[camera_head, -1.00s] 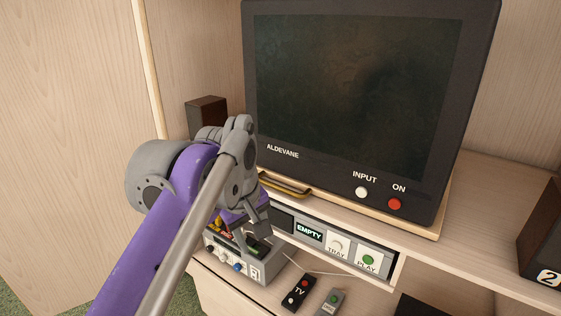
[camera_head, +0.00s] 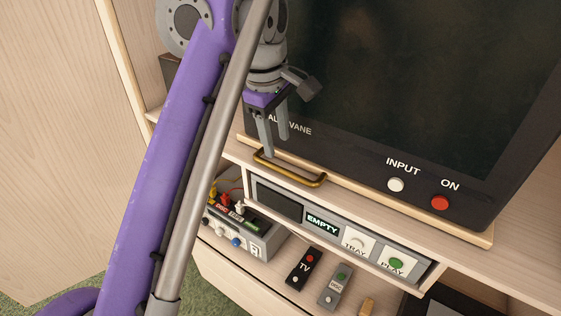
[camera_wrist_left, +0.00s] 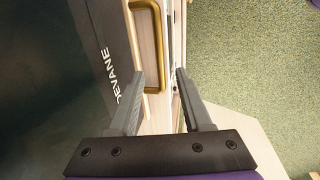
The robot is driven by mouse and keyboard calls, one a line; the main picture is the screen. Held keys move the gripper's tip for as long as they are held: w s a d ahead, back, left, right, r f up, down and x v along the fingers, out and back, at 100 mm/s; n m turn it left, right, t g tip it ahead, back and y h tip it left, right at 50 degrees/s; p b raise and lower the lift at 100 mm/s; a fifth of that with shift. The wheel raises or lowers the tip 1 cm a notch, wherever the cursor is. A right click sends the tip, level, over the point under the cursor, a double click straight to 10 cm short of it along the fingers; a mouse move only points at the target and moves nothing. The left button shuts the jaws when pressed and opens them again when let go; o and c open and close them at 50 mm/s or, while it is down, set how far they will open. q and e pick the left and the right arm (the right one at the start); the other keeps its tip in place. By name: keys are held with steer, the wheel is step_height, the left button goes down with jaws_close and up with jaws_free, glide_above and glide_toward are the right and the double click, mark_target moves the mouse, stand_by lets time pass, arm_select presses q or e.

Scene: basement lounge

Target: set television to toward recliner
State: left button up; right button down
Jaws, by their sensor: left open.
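The television (camera_head: 410,110) is a dark box with a blank screen, an "INPUT" button (camera_head: 396,184) and a red "ON" button (camera_head: 440,202). It stands on a pale wooden board (camera_head: 400,209) on the cabinet's upper shelf. A brass handle (camera_head: 296,178) sticks out from the board's front left. My left gripper (camera_head: 274,143) is open, pointing down just above the handle's left part. In the left wrist view, the handle (camera_wrist_left: 162,45) lines up with the gap between the fingers (camera_wrist_left: 160,73); I cannot tell whether they reach around it. No recliner shows.
Below the television are a player (camera_head: 322,222) reading "EMPTY", a grey switch box (camera_head: 240,238) with cables, a TV remote (camera_head: 304,268) and a grey remote (camera_head: 335,285). A dark speaker (camera_head: 176,72) stands left, partly behind my arm. Green carpet (camera_wrist_left: 240,50) lies in front.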

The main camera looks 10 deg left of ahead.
mark_target(281, 167)
arm_select(q)
steer(key=f, duration=0.2)
steer(key=w+f+b, duration=0.1)
steer(key=f, duration=0.4)
steer(key=shift+w+d+f, duration=0.2)
steer(key=shift+w+f, duration=0.05)
steer(key=shift+f, duration=0.1)
steer(key=shift+c, duration=0.2)
jaws_close()
steer(key=shift+w+a, duration=0.1)
stand_by(0.8)
